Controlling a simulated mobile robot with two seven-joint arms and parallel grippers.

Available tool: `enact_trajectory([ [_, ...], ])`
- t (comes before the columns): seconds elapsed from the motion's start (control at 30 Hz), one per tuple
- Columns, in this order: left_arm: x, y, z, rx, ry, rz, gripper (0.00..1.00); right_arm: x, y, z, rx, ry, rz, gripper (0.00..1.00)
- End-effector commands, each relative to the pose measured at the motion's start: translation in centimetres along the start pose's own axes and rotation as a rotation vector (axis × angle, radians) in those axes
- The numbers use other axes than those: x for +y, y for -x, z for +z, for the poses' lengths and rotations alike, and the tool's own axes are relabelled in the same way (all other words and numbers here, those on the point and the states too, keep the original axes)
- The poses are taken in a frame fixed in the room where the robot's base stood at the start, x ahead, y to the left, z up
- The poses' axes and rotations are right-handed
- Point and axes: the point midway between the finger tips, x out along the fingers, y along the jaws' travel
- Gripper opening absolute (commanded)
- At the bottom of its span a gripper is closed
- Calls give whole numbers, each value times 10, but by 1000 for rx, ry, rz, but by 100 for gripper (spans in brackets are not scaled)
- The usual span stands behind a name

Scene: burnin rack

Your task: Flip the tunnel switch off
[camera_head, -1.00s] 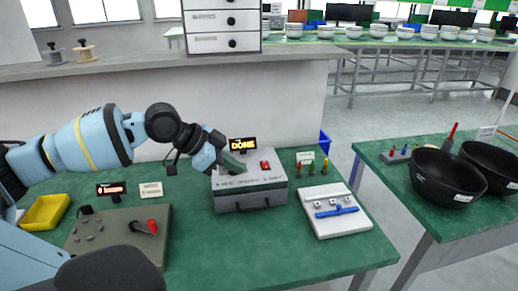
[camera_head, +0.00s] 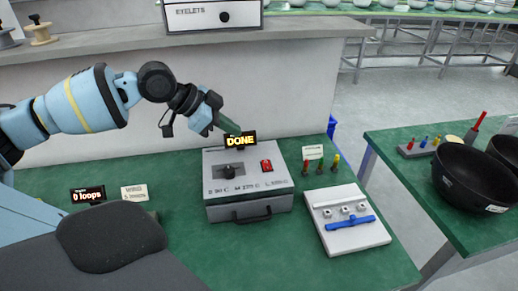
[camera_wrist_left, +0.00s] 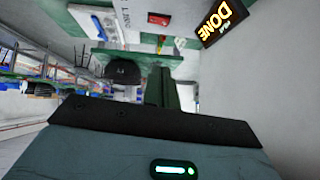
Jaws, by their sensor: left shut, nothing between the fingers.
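The grey tunnel box (camera_head: 248,190) stands on the green bench, with a black knob (camera_head: 231,170) and a red switch (camera_head: 266,165) on its top. The red switch also shows at the top of the left wrist view (camera_wrist_left: 160,18); its exact position is too small to tell. A black display (camera_head: 240,141) at the box's back edge reads DONE in yellow; it is also in the left wrist view (camera_wrist_left: 222,22). My left gripper (camera_head: 234,129) is shut and empty, its green fingers by the display, up and left of the switch. My right gripper is out of view.
A white board with a blue handle (camera_head: 345,222) lies right of the box. Several small coloured-handled tools (camera_head: 320,165) stand behind it. A small display (camera_head: 88,196) and a card (camera_head: 135,192) are at the left. Black bowls (camera_head: 468,172) sit on the right table.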

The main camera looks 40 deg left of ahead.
Motion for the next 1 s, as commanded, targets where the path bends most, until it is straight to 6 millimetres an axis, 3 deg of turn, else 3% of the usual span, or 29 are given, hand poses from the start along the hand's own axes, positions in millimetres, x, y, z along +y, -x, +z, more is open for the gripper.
enact_trajectory([
  [0.57, 0, -8, 0, 4, 2, 1, 0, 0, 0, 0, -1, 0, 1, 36],
  [0.77, 0, -31, -1, 5, 1, 3, 0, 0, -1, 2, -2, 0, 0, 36],
  [1.0, 1, -71, -1, 4, 2, 4, 0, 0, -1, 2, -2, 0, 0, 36],
])
